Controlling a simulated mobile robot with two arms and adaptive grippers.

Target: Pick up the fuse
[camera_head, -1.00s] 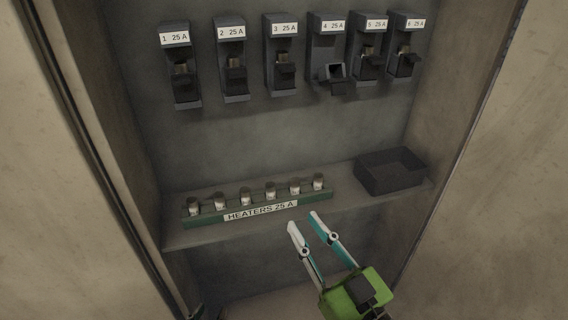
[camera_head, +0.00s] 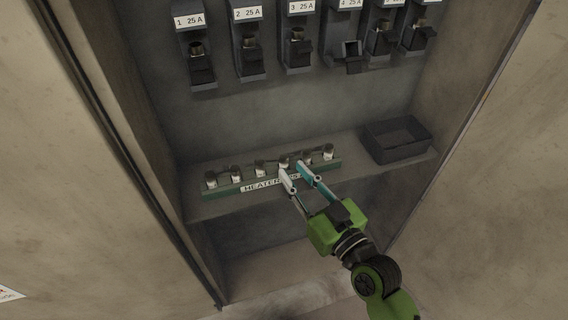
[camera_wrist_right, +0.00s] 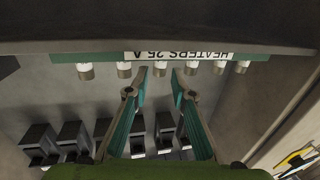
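A row of several small fuses with pale bodies and dark caps stands in a green rack (camera_head: 222,190) labelled HEATERS 25 A on the cabinet shelf. My right gripper (camera_head: 293,170) is open at the front of the rack, near the fourth fuse from the left (camera_head: 284,161). In the right wrist view, which shows the label upside down, this fuse (camera_wrist_right: 160,70) appears between the two spread fingertips, with nothing gripped. I cannot tell how far the fingertips are from it in depth. My left gripper is not in view.
Numbered fuse holders hang on the back wall above; holder 4 (camera_head: 350,52) has its front tilted out and looks empty. A dark open bin (camera_head: 398,139) stands on the shelf to the right. Cabinet side walls bound the space on both sides.

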